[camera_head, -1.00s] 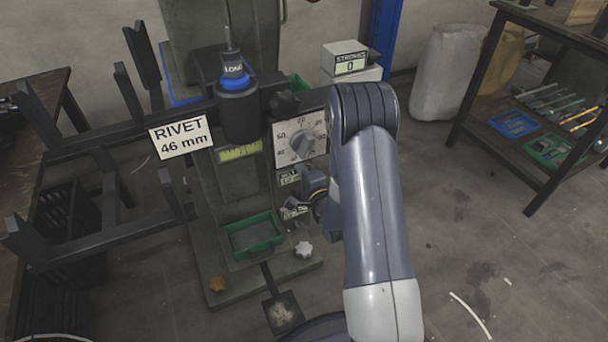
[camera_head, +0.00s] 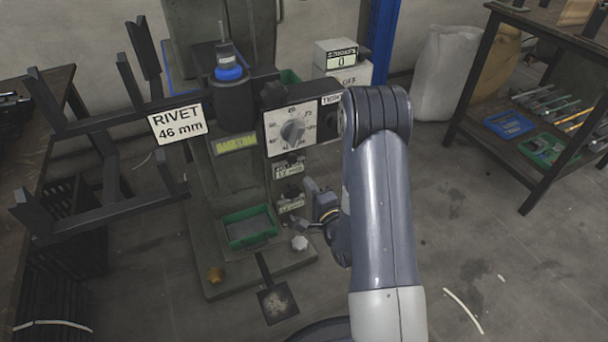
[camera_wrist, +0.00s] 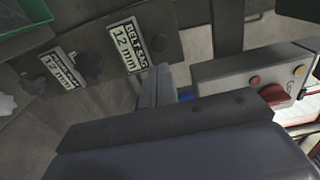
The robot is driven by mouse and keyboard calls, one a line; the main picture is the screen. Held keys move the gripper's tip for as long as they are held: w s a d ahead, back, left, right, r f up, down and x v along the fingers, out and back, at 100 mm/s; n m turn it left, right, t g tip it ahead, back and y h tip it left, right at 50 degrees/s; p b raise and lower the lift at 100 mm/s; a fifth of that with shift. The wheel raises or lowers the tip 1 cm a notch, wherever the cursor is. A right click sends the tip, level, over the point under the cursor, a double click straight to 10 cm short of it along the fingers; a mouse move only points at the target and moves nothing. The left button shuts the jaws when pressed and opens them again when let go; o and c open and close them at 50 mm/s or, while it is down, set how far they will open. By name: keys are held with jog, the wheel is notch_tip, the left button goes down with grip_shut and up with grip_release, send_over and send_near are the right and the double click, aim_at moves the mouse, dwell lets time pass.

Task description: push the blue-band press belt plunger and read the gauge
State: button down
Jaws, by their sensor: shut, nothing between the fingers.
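The blue-band press (camera_head: 236,106) stands left of my arm in the head view, its blue ring (camera_head: 229,73) near the top. A plate reading BELT SAG 12 mm (camera_wrist: 130,42) shows in the wrist view, with a second, partly blurred plate (camera_wrist: 62,68) and a dark knob (camera_wrist: 89,66) to its left. My gripper (camera_wrist: 160,84) is shut and empty, its tips just below the BELT SAG plate; contact cannot be told. In the head view it is partly hidden by my arm. I cannot clearly make out the belt plunger or a gauge reading.
A dial (camera_head: 292,131) sits on the press front. A green tray (camera_head: 249,227) and pale knob (camera_head: 299,243) are low. A tool shelf (camera_head: 535,110) stands right.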

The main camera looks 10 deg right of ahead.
jog(key=s, duration=0.3)
jog(key=shift+s+d, duration=0.25)
jog(key=shift+d, duration=0.1)
